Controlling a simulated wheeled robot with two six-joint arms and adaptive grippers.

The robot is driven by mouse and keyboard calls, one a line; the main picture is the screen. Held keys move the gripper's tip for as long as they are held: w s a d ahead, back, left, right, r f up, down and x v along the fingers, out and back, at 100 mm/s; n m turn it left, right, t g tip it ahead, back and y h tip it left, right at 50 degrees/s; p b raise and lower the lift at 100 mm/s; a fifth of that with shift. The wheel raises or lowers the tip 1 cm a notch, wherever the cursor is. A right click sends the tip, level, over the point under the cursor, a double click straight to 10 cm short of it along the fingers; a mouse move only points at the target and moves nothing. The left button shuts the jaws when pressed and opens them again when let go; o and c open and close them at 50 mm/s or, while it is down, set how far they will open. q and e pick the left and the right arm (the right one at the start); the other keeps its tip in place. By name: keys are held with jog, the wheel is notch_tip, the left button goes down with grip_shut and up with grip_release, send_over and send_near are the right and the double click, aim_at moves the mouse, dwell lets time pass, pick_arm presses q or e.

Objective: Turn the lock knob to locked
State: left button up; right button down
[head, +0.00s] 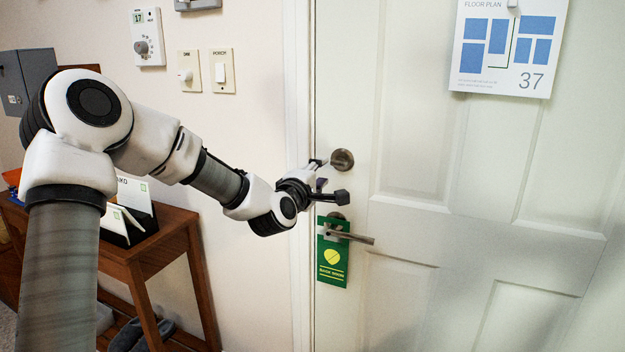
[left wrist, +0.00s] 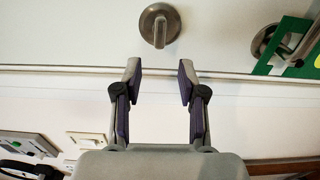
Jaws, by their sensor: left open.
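The lock knob (head: 342,160) is a round metal thumb-turn on the white door (head: 420,150), above the lever handle (head: 355,236). My left gripper (head: 331,180) is beside the knob in the head view, on its lower left. In the left wrist view the lock knob (left wrist: 159,25) lies ahead of the open fingers of my left gripper (left wrist: 158,72), roughly centred between them and apart from them. Its thumb-turn bar runs up and down in that picture. Nothing is between the fingers. My right gripper is not in view.
A green hanger tag (head: 332,262) hangs on the lever handle, just below my gripper. A floor plan sign (head: 505,45) is on the door. Switches (head: 222,71) and a thermostat (head: 148,37) are on the wall. A wooden table (head: 150,250) stands at the left.

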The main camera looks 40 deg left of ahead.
pick_arm(q)
jog(key=v, duration=0.5)
jog(key=shift+s, duration=0.2)
jog(key=d+f+m+g+h+p, duration=0.1)
jog(key=d+f+m+g+p, duration=0.15)
jog(key=f, duration=0.65)
jog(key=d+f+m+g+h+p, duration=0.1)
jog(key=d+f+g+p, duration=0.15)
jog(key=f, duration=0.55)
jog(key=s+d+f+m+g+h+p, duration=0.1)
jog(key=s+d+f+m+g+p, duration=0.1)
jog(key=s+d+f, duration=0.3)
jog(key=s+d+f+m+g+h+p, duration=0.15)
jog(key=s+f, duration=0.25)
jog(key=f, duration=0.4)
jog(key=s+d+f+m+g, duration=0.2)
jog(key=s+f+m+g, duration=0.1)
jog(key=s, duration=0.5)
jog(key=s+d+f+m+g+p, duration=0.1)
jog(key=s+d+f+m+g, duration=0.1)
jog(key=s+m, duration=0.4)
jog(key=s+d+f+m+g+p, duration=0.1)
jog(key=s+d+f+m+g, duration=0.2)
jog(key=s, duration=0.8)
jog(key=shift+s+f+m+g, duration=0.2)
jog(key=shift+f+m+g, duration=0.25)
jog(key=shift+f+m, duration=0.4)
